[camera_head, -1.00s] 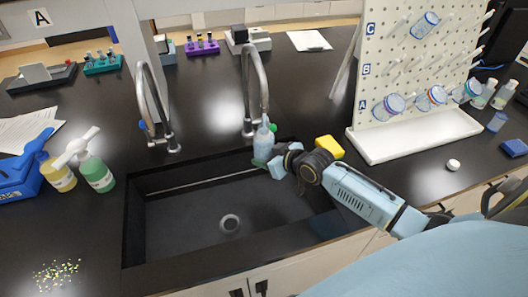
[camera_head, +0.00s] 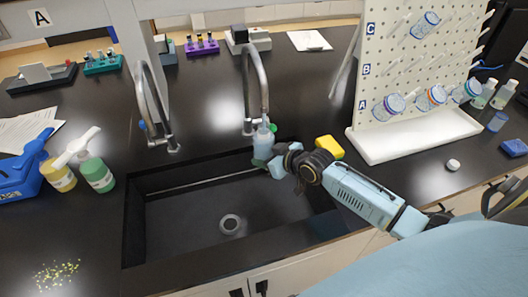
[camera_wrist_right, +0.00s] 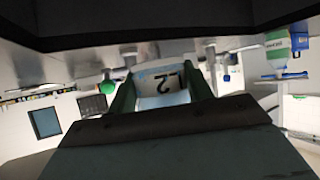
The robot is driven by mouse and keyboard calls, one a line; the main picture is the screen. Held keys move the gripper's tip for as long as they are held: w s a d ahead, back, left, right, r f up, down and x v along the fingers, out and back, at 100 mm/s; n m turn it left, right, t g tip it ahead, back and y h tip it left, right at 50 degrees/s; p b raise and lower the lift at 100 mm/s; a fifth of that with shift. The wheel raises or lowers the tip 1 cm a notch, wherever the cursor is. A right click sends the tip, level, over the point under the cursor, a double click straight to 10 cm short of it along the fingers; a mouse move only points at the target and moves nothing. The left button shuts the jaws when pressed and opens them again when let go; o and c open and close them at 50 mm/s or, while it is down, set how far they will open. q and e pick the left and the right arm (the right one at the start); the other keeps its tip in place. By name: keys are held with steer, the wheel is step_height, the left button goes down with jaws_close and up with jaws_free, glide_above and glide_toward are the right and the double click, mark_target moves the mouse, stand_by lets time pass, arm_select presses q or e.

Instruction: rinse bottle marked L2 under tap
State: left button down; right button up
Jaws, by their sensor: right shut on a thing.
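My right gripper (camera_head: 280,162) is shut on a clear, bluish bottle (camera_head: 263,143). The bottle is upright over the back right of the sink (camera_head: 215,222), with its top just below the spout of the right-hand tap (camera_head: 258,80). I cannot tell whether bottle and spout touch. In the right wrist view the bottle (camera_wrist_right: 160,85) sits between the gripper's two green-edged fingers (camera_wrist_right: 160,95), and its label reads L2, upside down. A second tap (camera_head: 152,100) stands to the left. I cannot make out running water. My left gripper is not in view.
A yellow sponge (camera_head: 330,147) lies right of the sink. A white-based pegboard (camera_head: 415,137) with several bottles stands at the right. Small yellow bits (camera_head: 57,274) lie at front left.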

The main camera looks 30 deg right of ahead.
steer(key=s+a+r+p, duration=0.1)
steer(key=s+p, duration=0.3)
steer(key=s, duration=0.2)
steer(key=s+a+r+p, duration=0.2)
steer(key=s+p, duration=0.1)
steer(key=s, duration=0.3)
steer(key=shift+p, duration=0.35)
stand_by(0.5)
